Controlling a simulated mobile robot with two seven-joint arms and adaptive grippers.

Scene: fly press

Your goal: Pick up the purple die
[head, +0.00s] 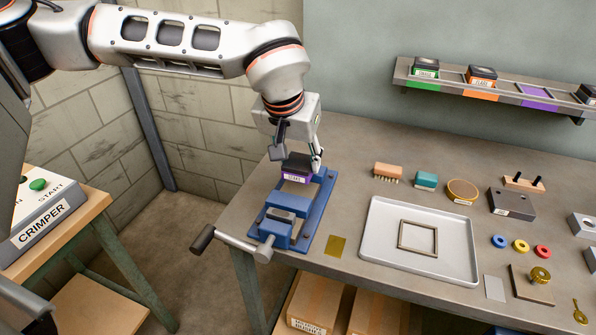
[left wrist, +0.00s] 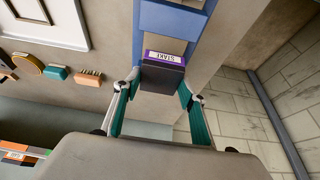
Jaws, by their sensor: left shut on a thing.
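The purple die (head: 296,166) is a dark block with a purple band and a white label. It is at the far end of the blue fly press (head: 316,215). My left gripper (head: 298,158) comes down from above and is shut on the die, one finger on each side. In the left wrist view the die (left wrist: 162,75) sits between the fingertips, its label facing the blue press body (left wrist: 170,20). I cannot tell whether the die touches the press. My right gripper is not in view.
The wall rack (head: 450,86) holds green, orange and another dark-topped die, with a bare purple slot (head: 538,97). A tray (head: 375,250) with a square frame, brushes and coloured rings lie right of the press. The press handle (head: 203,238) sticks out left past the bench edge.

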